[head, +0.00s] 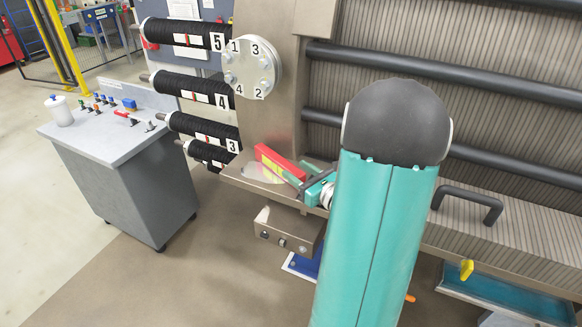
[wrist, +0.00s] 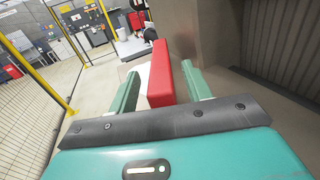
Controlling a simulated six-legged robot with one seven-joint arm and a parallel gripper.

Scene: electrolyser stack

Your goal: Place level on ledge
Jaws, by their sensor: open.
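The red level (head: 277,160) is at the left end of the metal ledge (head: 236,174), near the upright end plate, and appears to rest on it. In the wrist view the level (wrist: 160,78) stands between the two green fingers of my gripper (wrist: 160,70), with a visible gap on the right side. My gripper (head: 297,172) is open at the level's near end in the head view. My teal arm hides part of the ledge to the right. Contact under the level cannot be seen clearly.
A round flange (head: 252,68) with numbered bolts is above the ledge. Black numbered rolls (head: 205,82) stick out left of the end plate (head: 285,75). A grey cart (head: 125,160) stands at left, with clear floor between. A metal box (head: 288,232) hangs below the ledge.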

